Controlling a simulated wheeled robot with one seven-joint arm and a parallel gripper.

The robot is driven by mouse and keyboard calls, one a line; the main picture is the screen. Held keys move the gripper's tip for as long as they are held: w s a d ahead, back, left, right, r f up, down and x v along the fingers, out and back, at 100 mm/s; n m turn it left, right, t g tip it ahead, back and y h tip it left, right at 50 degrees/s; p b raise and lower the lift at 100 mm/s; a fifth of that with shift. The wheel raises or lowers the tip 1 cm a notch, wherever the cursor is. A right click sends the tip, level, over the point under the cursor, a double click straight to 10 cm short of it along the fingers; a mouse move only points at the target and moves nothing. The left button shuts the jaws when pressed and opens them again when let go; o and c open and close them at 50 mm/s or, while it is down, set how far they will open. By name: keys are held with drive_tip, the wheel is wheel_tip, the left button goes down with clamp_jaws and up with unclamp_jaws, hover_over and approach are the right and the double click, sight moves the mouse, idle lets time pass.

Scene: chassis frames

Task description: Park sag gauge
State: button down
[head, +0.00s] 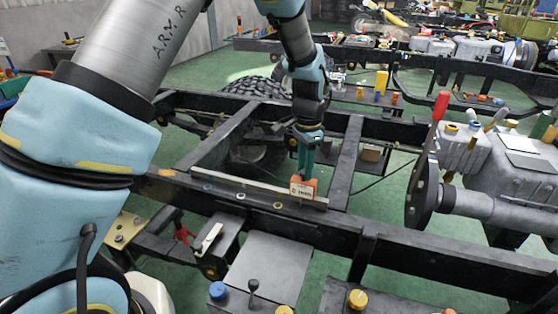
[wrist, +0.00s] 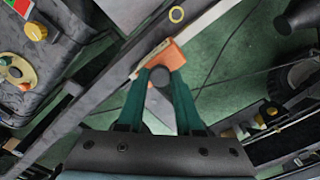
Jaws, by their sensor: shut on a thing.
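An orange block with a pale label (head: 303,188), which looks like the sag gauge, sits at a long thin pale metal bar (head: 262,185) along the black chassis rail. My gripper (head: 305,174) points down at the block from above, its green fingers on it. In the wrist view the orange block (wrist: 167,55) is at the fingertips of my gripper (wrist: 161,74), with a round dark knob between the fingers. The pale bar (wrist: 205,30) runs diagonally past the block. I cannot tell whether the block touches the bar or is fixed to it.
Coloured ring marks, one yellow (head: 249,205) and one blue (head: 207,187), lie along the black rail (head: 400,255). A red-handled lever (head: 440,108) and a grey gearbox (head: 480,150) stand to the right. Black cross members (head: 347,160) flank my gripper. Green floor shows between them.

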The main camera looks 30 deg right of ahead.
sight(315, 182)
drive_tip(key=shift+s+d, duration=1.05)
drive_tip(key=shift+s, duration=0.1)
drive_tip(key=c, duration=0.6)
unclamp_jaws()
wheel_tip(315, 182, up, 11)
drive_tip(key=shift+f+b, duration=0.1)
drive_tip(key=shift+b, duration=0.85)
